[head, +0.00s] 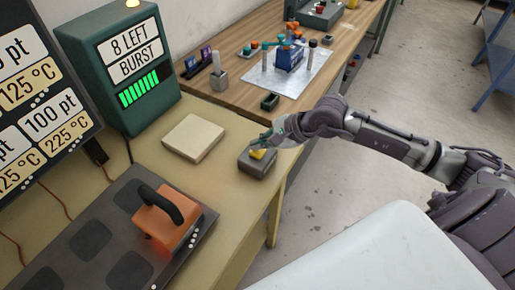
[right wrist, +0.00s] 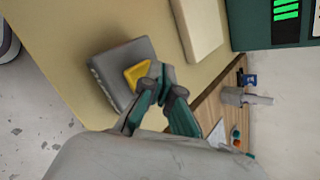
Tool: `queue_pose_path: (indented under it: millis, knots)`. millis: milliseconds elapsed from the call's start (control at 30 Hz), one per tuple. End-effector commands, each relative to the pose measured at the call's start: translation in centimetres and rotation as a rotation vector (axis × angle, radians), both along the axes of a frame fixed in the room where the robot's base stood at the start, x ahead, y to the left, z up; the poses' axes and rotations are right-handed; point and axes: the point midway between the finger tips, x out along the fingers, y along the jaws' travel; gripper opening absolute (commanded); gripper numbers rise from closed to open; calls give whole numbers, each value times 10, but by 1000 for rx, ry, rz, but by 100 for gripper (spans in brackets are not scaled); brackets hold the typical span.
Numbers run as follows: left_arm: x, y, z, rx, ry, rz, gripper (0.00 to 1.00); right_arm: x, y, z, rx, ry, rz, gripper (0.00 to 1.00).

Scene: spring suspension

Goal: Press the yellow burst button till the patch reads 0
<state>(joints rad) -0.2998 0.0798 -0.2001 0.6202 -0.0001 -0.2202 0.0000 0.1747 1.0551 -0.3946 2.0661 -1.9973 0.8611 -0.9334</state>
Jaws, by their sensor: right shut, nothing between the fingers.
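The yellow burst button (head: 258,154) sits on top of a grey box (head: 256,166) near the bench's right edge. It also shows in the right wrist view (right wrist: 135,73), partly behind my fingertips. My right gripper (head: 264,141) is shut and empty, its tips right at the button; I cannot tell whether they touch it. The fingers also show in the right wrist view (right wrist: 160,76). A dark green display unit (head: 108,72) reads "8 LEFT BURST" above a row of green bars. A cream pad (head: 194,137) lies flat between the display and the button box. My left gripper is not in view.
An orange iron (head: 163,222) with a black handle stands on a dark plate (head: 105,245) at the front left. A black temperature board (head: 40,110) stands at the left. A wooden bench (head: 238,95) behind holds small parts. Floor lies open to the right.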

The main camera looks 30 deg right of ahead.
Motion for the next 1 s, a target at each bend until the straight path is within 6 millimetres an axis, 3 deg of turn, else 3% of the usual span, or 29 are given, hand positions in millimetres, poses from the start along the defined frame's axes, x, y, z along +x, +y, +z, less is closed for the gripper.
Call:
queue_pose_path:
  millis: [467, 1000]
  knots:
    - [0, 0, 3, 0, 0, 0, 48, 1, 0, 8, -1, -3, 0, 0]
    - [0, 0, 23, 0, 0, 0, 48, 1, 0, 55, -1, -4, 0, 0]
